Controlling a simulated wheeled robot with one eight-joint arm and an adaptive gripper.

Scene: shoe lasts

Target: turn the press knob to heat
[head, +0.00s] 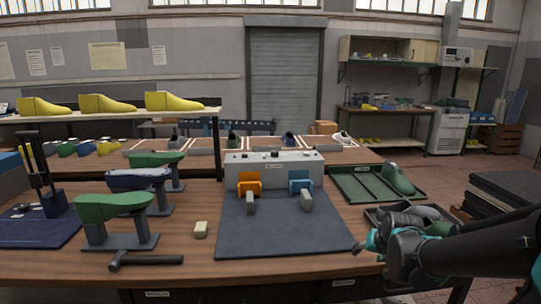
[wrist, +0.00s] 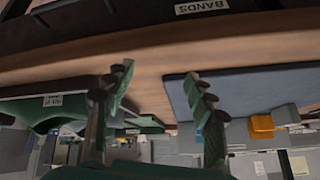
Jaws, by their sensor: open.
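The press (head: 273,168) is a light grey box at the back of a dark mat, with an orange clamp (head: 249,182) and a blue clamp (head: 300,182) on its front. Small dark knob-like parts (head: 275,154) sit along its top; their markings and setting are too small to read. My gripper (head: 372,240) is at the right front of the table, right of the mat and well apart from the press. In the wrist view its two fingers (wrist: 160,75) are spread with nothing between them. That view is upside down and shows the orange clamp (wrist: 262,126) at the lower right.
The dark mat (head: 280,235) is mostly clear. A green tray (head: 350,185) with a green last (head: 397,179) lies right of the press. Green lasts on stands (head: 112,207), a hammer (head: 145,260) and a pale block (head: 201,229) are on the left. A dark tray lies behind my gripper.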

